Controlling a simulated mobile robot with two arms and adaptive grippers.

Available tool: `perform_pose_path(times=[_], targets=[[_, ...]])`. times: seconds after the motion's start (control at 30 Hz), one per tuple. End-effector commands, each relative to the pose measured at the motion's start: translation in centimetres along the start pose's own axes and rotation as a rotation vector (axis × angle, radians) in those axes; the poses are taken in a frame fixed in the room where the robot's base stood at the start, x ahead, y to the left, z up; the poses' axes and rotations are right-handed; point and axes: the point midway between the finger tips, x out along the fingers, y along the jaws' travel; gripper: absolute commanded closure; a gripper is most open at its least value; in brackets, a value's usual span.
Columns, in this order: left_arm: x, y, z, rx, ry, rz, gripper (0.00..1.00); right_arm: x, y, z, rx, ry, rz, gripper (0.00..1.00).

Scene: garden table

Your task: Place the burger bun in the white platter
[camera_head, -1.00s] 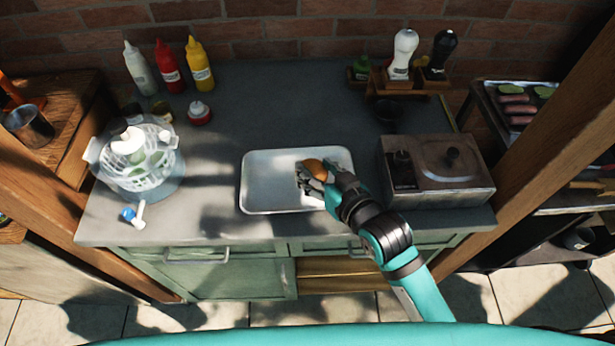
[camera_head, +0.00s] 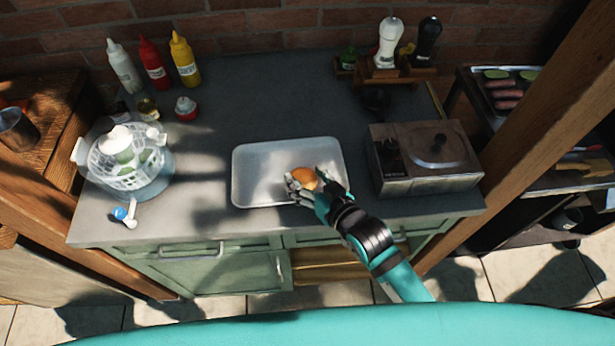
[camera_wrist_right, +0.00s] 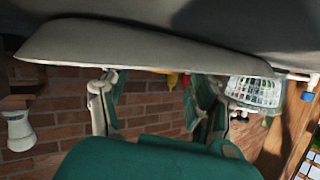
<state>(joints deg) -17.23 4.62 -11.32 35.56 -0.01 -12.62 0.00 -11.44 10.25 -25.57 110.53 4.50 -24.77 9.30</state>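The burger bun (camera_head: 304,177) is a small round orange-brown thing over the right half of the white platter (camera_head: 252,180), a shallow pale rectangular tray on the counter. My right gripper (camera_head: 302,184) reaches in from the front right, with its fingers on both sides of the bun, shut on it. I cannot tell whether the bun touches the platter floor. In the right wrist view the fingers (camera_wrist_right: 155,85) stand apart, their tips by a pale grey edge; the bun is hidden there. My left gripper is not in view.
A metal box with a lid (camera_head: 425,158) stands right of the platter. A white basket (camera_head: 127,160) is at the left. Several sauce bottles (camera_head: 155,63) stand at the back left, and shakers in a wooden rack (camera_head: 395,75) at the back right. The counter's middle is clear.

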Motion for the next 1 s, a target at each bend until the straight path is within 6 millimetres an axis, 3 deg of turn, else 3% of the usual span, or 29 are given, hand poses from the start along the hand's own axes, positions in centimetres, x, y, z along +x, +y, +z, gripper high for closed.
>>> perform_pose_path(times=[0.43,0.8,1.0], targets=[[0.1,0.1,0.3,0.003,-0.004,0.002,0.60,-0.7,0.0,-0.1,0.000,-0.001,0.000,0.26],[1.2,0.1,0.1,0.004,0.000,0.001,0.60,-8.1,0.0,0.1,-0.001,-0.003,0.000,0.26],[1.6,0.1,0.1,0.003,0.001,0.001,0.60,-11.1,0.0,0.0,0.000,-0.002,0.000,0.26]])
